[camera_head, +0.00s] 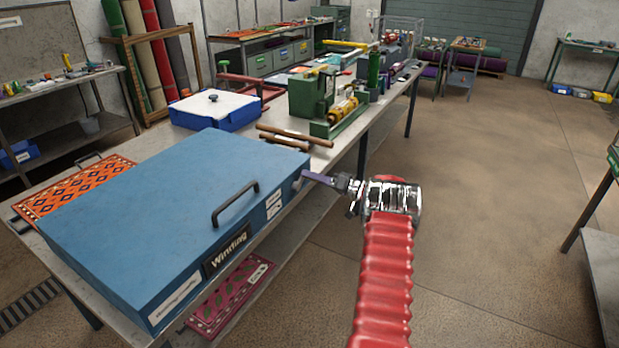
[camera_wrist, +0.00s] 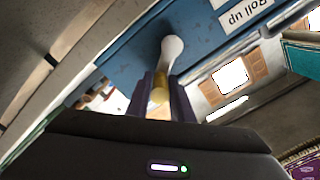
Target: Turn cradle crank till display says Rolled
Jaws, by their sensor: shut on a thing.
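The blue cradle box (camera_head: 170,195) lies on the long bench with its lid down. The dark display (camera_head: 228,251) on its front reads "Winding". In the wrist view, the crank (camera_wrist: 172,50) has a pale arm and a brass-coloured grip (camera_wrist: 160,92). It sticks out from the blue face, beside a white "Roll up" label (camera_wrist: 246,14). My gripper (camera_head: 308,177) is at the right end of the box's front. In the wrist view its fingers (camera_wrist: 161,100) are shut on the crank's grip. The crank is mostly hidden in the head view.
A black lid handle (camera_head: 235,205) stands out on the box top. Wooden rods (camera_head: 295,134), a green machine (camera_head: 312,95) and a blue-and-white tub (camera_head: 214,108) stand behind it on the bench. The floor (camera_head: 480,190) to the right is clear.

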